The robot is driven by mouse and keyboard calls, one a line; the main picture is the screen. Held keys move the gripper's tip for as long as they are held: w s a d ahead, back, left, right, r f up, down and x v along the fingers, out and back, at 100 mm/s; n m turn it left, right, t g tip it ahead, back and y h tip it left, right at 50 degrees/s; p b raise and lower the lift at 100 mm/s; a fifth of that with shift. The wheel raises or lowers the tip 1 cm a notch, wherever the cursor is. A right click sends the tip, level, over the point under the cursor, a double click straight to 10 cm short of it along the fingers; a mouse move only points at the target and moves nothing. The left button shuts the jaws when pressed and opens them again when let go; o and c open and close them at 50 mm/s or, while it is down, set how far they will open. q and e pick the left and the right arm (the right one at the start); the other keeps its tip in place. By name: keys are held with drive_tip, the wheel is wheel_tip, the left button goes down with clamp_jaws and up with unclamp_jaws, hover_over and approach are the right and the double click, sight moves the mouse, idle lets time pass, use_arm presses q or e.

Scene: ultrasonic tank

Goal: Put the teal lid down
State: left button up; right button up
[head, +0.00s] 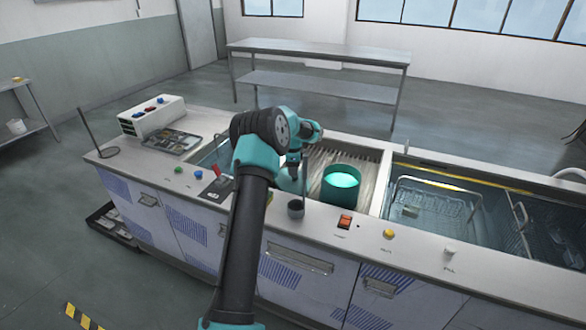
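A round, dark teal vessel-like thing (341,187) with a bright teal top stands on the ribbed metal drainer in the middle of the counter. It is the only clearly teal object apart from my arm; I cannot tell whether its bright top is the lid. My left gripper (293,172) points down just left of it, above a small dark grey cup (296,209) at the counter's front. The fingers are small and partly hidden by my own arm, so I cannot tell whether they hold anything. My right gripper is out of view.
A tank with a wire basket (440,202) lies to the right. Another tank opening (212,154) is behind my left arm. A white box with knobs (152,116) and a tray of small parts (172,142) stand at the left.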

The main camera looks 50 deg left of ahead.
use_arm(q)
drive_tip(key=shift+o, duration=1.3)
wheel_tip(320, 180, up, 13)
drive_tip(key=shift+r, duration=0.15)
